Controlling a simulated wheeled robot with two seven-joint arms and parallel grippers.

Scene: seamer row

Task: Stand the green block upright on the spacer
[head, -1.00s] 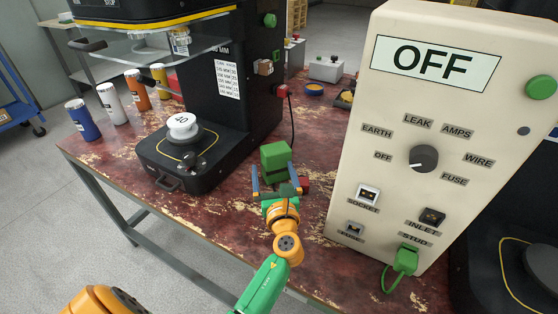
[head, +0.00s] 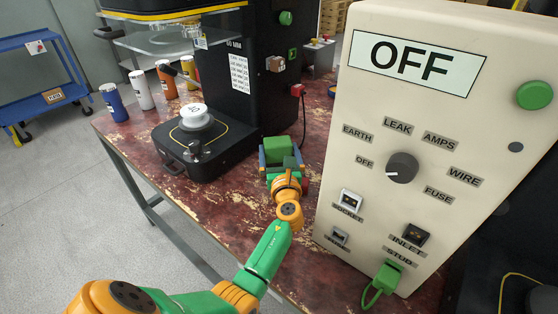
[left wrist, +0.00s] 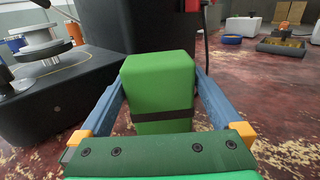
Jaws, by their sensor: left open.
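The green block (head: 274,145) stands on the worn red bench top in front of the black machine. In the left wrist view the block (left wrist: 157,85) fills the middle, with a dark band around its lower part. My left gripper (head: 281,160) is open, with one blue finger on each side of the block; contact with the block cannot be told. The white round spacer (head: 196,113), marked 40, sits on the machine's low black base to the left of the block. It also shows in the left wrist view (left wrist: 37,37). My right gripper is not in view.
A tall cream test panel (head: 400,130) reading OFF stands close on the right of my left arm. Several cans (head: 143,90) line the bench's left edge. A blue cart (head: 40,80) stands on the floor beyond.

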